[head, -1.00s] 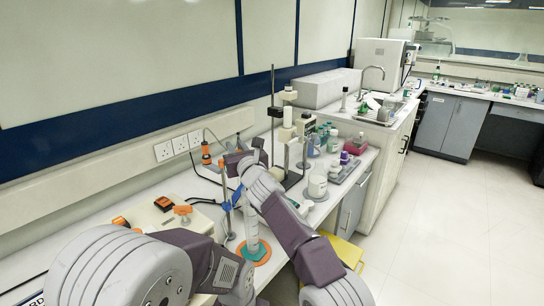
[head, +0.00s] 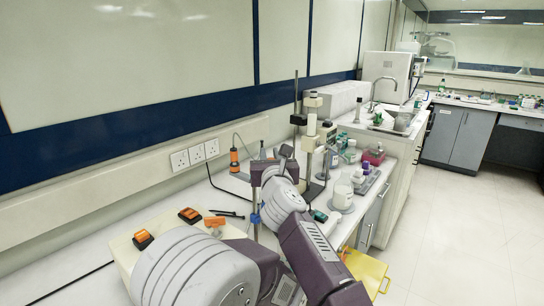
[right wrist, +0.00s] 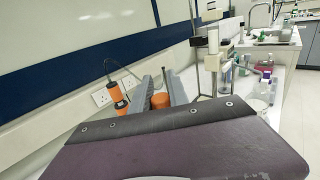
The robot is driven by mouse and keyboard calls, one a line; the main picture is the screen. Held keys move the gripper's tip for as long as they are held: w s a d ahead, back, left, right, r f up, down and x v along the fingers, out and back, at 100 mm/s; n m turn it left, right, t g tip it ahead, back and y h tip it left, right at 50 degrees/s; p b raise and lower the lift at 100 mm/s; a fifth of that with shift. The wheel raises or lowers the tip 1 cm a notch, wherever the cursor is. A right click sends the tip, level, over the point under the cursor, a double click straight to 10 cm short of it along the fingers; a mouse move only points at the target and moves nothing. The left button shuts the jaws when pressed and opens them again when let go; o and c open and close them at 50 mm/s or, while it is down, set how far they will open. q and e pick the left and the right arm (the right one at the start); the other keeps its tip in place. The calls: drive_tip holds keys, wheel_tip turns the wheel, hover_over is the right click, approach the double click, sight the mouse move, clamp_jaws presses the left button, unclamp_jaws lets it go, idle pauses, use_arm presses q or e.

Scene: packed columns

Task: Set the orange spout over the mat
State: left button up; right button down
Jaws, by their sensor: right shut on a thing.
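The orange spout (right wrist: 160,101) shows as a short orange cylinder between the two grey fingers of my right gripper (right wrist: 159,84) in the right wrist view. The mat is hidden behind my arms in the head view. My left gripper is not in view.
A cream box (head: 122,247) with orange switches stands front left. An orange bottle-shaped tool (head: 234,160) with a cable stands near the wall sockets. A tall stand (head: 311,125), a white beaker (head: 342,193) and several small bottles crowd the bench to the right. A yellow bin (head: 366,270) is below.

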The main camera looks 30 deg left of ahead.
drive_tip(key=c, duration=1.3)
unclamp_jaws()
drive_tip(key=shift+o, duration=0.2)
drive_tip(key=shift+r, duration=0.1)
